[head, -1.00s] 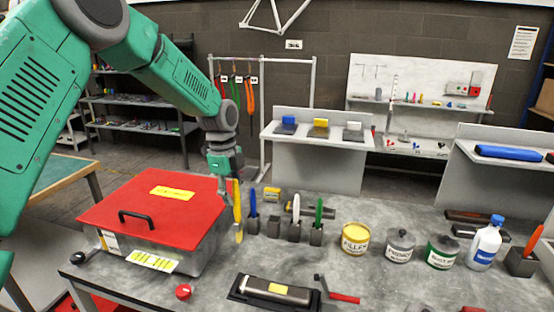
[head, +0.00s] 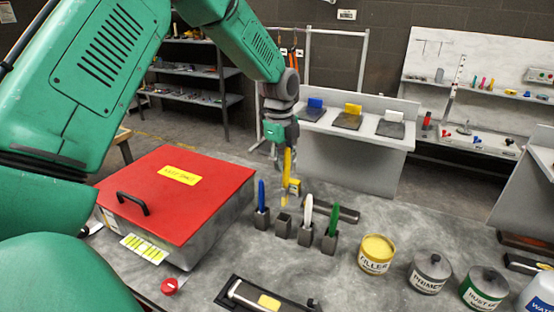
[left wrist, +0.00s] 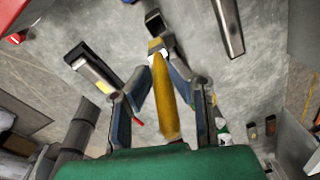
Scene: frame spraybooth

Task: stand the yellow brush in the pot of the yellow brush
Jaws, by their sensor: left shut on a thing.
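My left gripper (head: 286,152) is shut on the yellow brush (head: 287,168), which hangs upright with its lower end down. The lower end is just above the empty dark pot (head: 283,228), apart from it as far as I can tell. In the left wrist view the yellow brush (left wrist: 164,95) lies between the two fingers (left wrist: 158,68), its far end pointing toward a dark pot (left wrist: 153,22). My right gripper is not in view.
Pots with a blue brush (head: 262,195), a white brush (head: 307,212) and a green brush (head: 333,220) stand beside the empty pot. A red-lidded box (head: 200,205) is at left. A filler can (head: 376,254) stands at right.

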